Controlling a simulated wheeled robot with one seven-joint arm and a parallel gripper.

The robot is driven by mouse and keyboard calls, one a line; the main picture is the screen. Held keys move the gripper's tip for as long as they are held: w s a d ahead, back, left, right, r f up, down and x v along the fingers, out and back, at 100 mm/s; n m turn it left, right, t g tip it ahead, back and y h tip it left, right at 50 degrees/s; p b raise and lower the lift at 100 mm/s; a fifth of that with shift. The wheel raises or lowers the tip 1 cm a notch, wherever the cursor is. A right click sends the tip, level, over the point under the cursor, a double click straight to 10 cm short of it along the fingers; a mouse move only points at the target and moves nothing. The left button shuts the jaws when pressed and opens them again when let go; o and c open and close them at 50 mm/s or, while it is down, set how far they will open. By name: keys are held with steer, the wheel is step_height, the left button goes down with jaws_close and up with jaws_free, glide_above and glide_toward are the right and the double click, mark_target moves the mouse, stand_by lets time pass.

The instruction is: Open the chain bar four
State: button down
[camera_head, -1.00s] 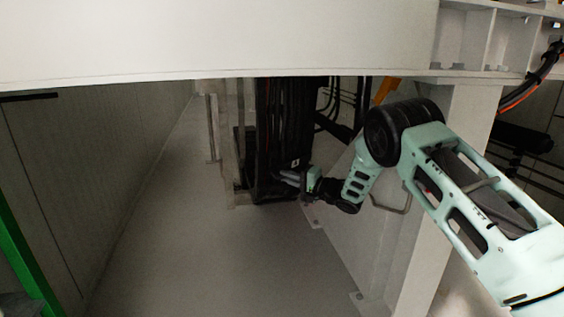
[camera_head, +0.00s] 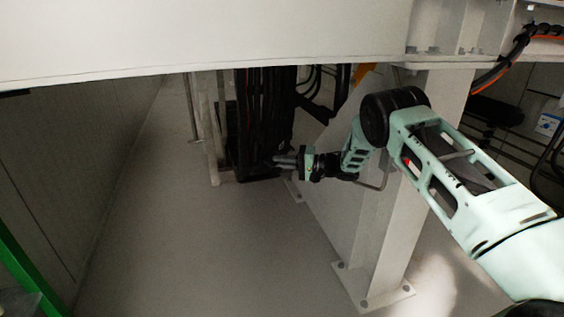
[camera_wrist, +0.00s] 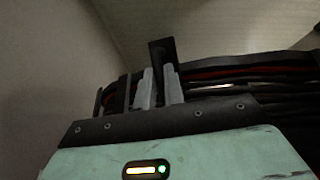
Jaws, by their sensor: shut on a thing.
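A black upright bar (camera_wrist: 161,58), which I take to be chain bar four, shows in the wrist view between the two grey fingers of my gripper (camera_wrist: 160,76). The fingers are shut on it. Dark cables (camera_wrist: 235,70) of the cable chain run off to the right behind the fingers. In the head view my gripper (camera_head: 284,160) reaches from the right to the lower part of the hanging black cable chain (camera_head: 256,115). The bar cannot be told apart from the chain there, and its far end is hidden.
A large white beam (camera_head: 200,38) crosses overhead. A white post (camera_head: 385,225) with a bolted foot stands close to my arm. A pale upright frame (camera_head: 205,125) stands left of the chain. The grey floor (camera_head: 190,250) is clear. A green bar (camera_head: 25,260) is at the far left.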

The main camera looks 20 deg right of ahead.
steer(key=c, duration=1.5)
jaws_free()
